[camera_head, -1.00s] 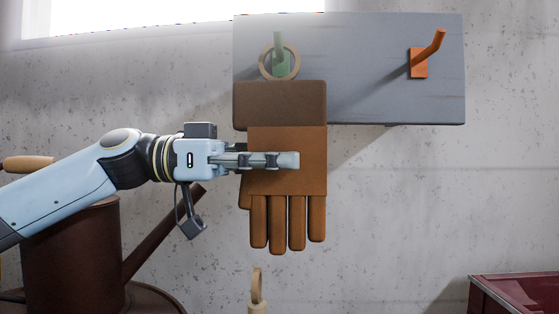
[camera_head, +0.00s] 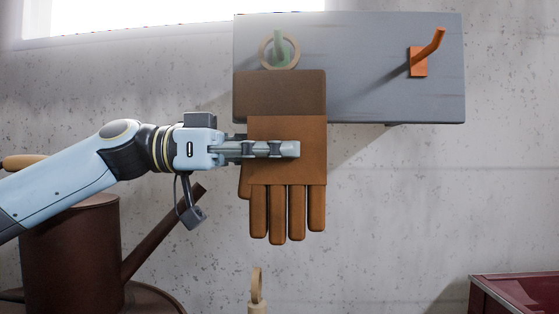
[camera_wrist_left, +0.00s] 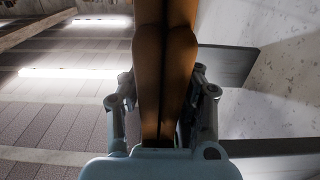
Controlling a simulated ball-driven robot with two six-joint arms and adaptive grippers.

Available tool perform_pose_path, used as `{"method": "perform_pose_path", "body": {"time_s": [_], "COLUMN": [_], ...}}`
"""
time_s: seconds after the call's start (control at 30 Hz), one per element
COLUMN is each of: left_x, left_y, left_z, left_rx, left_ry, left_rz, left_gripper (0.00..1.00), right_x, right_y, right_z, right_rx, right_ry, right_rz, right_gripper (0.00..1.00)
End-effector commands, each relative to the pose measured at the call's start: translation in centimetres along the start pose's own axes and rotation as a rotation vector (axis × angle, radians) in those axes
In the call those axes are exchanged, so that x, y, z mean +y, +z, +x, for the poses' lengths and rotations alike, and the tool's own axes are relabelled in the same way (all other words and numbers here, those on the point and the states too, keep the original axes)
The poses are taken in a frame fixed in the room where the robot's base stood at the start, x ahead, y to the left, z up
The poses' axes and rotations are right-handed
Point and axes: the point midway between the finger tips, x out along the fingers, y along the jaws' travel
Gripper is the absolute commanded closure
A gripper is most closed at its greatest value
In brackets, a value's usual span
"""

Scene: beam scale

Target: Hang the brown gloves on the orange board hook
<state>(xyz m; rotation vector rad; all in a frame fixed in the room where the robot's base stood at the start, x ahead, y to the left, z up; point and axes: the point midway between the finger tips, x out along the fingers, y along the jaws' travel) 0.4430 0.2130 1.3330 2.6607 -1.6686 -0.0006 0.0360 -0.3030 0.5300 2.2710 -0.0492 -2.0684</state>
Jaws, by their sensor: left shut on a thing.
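The brown gloves (camera_head: 288,213) hang upright in front of the left part of the grey board (camera_head: 350,90), fingers down and a darker cuff on top. A tan ring at their top (camera_head: 263,58) shows around or in front of the green hook (camera_head: 279,43); I cannot tell which. The orange hook (camera_head: 418,61) is bare at the board's right. My left gripper (camera_head: 285,149) is shut on the gloves at their middle. In the left wrist view the gloves (camera_wrist_left: 165,70) stand between its fingers. My right gripper is not in view.
A brown watering can (camera_head: 70,245) stands at lower left under my left arm. A wooden-handled thing with a loop (camera_head: 257,290) is below the gloves. A dark red box (camera_head: 515,295) is at lower right. The wall between is clear.

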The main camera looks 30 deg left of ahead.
Motion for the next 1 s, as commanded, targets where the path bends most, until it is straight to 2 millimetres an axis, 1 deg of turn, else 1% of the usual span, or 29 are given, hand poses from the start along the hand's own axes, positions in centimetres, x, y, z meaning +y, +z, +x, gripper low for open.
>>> {"method": "perform_pose_path", "body": {"time_s": [0.03,0.2,0.37,0.47,0.5,0.6,0.73,0.87,1.0], "left_x": [0.1,2.7,4.4,5.4,5.8,6.9,8.3,10.3,13.4], "left_y": [-0.4,0.1,-0.1,0.1,-0.8,-1.2,-1.2,-1.3,-1.3], "left_z": [0.0,0.0,-0.1,0.0,0.0,0.0,0.0,0.0,0.0], "left_rx": [-0.001,-0.008,-0.004,-0.01,-0.003,-0.001,-0.004,-0.001,0.002], "left_ry": [0.0,0.003,0.005,0.002,0.005,0.008,0.0,0.0,0.0], "left_rz": [0.005,0.003,0.005,-0.001,-0.006,-0.008,-0.011,-0.01,-0.01], "left_gripper": [1.0,1.0,1.0,1.0,1.0,1.0,1.0,1.0,1.0], "right_x": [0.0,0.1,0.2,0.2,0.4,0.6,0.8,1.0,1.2], "right_y": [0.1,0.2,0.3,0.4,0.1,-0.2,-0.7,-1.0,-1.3], "right_z": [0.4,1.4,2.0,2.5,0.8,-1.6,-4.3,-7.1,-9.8], "right_rx": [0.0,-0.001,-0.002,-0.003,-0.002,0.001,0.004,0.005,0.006], "right_ry": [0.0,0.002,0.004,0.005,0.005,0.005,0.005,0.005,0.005], "right_rz": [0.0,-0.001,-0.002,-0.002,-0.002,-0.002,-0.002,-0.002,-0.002], "right_gripper": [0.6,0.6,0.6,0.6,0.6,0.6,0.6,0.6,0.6]}}
